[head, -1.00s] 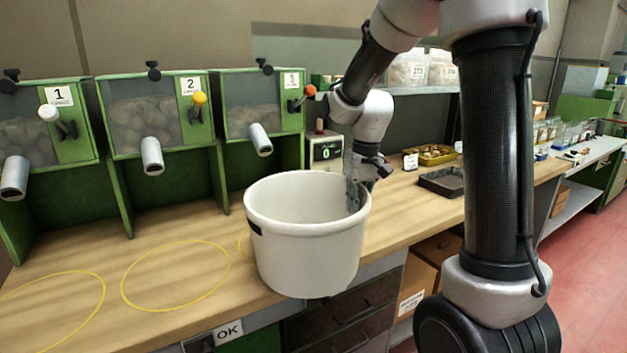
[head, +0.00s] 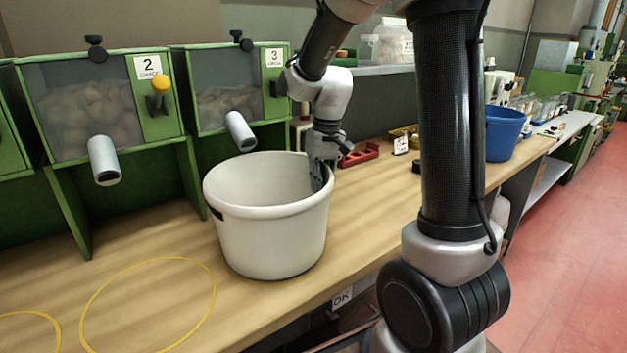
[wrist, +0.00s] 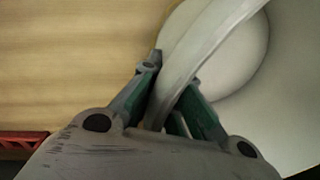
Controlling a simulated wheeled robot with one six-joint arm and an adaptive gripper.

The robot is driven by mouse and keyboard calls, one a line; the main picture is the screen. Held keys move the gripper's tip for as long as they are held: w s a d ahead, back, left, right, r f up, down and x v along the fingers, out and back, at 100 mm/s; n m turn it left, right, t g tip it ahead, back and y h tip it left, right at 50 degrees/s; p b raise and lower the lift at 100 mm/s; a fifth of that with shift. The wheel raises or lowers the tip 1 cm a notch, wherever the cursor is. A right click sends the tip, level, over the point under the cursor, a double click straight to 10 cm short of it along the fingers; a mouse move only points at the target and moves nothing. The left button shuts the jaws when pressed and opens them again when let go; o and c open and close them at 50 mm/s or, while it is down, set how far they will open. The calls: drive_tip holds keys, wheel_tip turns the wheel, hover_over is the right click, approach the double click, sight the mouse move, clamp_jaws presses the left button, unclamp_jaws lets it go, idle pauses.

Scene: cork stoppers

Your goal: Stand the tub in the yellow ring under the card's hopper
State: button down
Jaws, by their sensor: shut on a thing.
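The white tub (head: 268,238) is upright over the bench in front of hopper 3 (head: 228,95). My gripper (head: 322,172) is shut on its right-hand rim. The wrist view shows the tub rim (wrist: 205,55) between my fingers (wrist: 168,98). I cannot tell whether the tub's base touches the bench. One yellow ring (head: 165,259) lies bare in front of hopper 2 (head: 95,105), left of the tub. Another yellow ring (head: 40,314) is partly in view at the lower left. The tub hides the bench beneath it. I see no card showing a hopper choice.
The wooden bench (head: 372,205) is clear just right of the tub. A red tray (head: 358,154) lies behind my gripper. A blue tub (head: 503,135) stands farther right. Spouts jut from the hoppers, hopper 3's spout (head: 240,130) close behind the tub. Green dividers stand between bays.

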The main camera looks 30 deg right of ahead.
drive_tip(key=shift+s+f, duration=0.1)
drive_tip(key=shift+f, duration=0.05)
drive_tip(key=c, duration=1.6)
unclamp_jaws()
wheel_tip(320, 180, up, 11)
drive_tip(key=d, duration=0.1)
drive_tip(key=s+d+t, duration=0.1)
drive_tip(key=s, duration=0.5)
drive_tip(key=s+d+t, duration=0.1)
drive_tip(key=s+t, duration=0.1)
drive_tip(key=s, duration=0.5)
drive_tip(key=s+t+h, duration=0.1)
drive_tip(key=s, duration=0.6)
drive_tip(key=shift+s+d+r, duration=0.25)
drive_tip(key=shift+d, duration=0.15)
